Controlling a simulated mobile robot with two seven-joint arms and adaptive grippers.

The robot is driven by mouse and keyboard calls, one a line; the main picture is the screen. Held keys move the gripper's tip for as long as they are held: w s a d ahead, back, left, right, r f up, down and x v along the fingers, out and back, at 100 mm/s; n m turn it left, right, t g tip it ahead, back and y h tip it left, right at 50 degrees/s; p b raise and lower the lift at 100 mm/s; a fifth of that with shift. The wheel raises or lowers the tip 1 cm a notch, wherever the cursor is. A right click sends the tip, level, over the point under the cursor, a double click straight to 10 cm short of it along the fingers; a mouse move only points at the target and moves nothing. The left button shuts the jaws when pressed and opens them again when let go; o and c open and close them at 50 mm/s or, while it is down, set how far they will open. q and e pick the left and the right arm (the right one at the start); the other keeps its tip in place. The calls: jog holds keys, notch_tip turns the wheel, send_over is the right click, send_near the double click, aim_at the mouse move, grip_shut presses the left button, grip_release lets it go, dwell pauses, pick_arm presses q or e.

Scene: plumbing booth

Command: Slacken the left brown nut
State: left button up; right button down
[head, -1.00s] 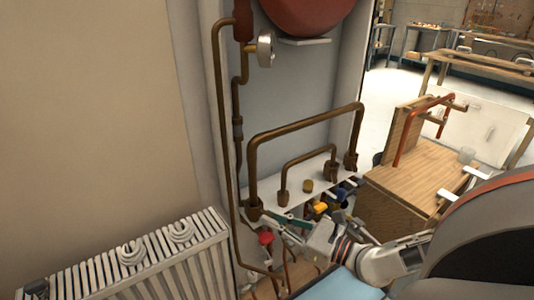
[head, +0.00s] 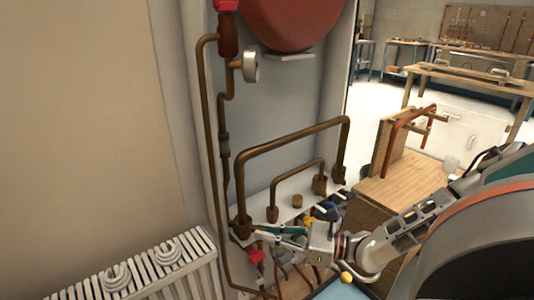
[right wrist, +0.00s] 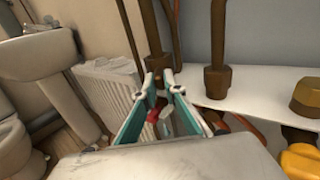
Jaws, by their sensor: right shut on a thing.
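The left brown nut (head: 242,227) sits at the foot of the large brown pipe loop, on the left end of the white shelf. In the right wrist view it shows as a brown fitting (right wrist: 157,63) at the fingertips. My right gripper (head: 256,230) reaches it from the right with its green fingers nearly level. In the right wrist view the fingertips (right wrist: 160,84) are closed on the nut from both sides; its lower part is partly hidden by them. My left gripper is not in view.
Another brown nut (head: 272,214) and a brass cap (head: 297,201) stand to the right on the white shelf (head: 288,211). A vertical pipe (head: 209,130) runs close on the left. A red valve handle (head: 256,256) is below. A white radiator (head: 150,270) stands at lower left.

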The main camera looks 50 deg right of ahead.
jog(key=c, duration=2.1)
grip_release()
jog(key=shift+w, duration=0.1)
jog(key=shift+v, duration=0.85)
jog(key=v, duration=1)
jog(key=shift+d, duration=0.1)
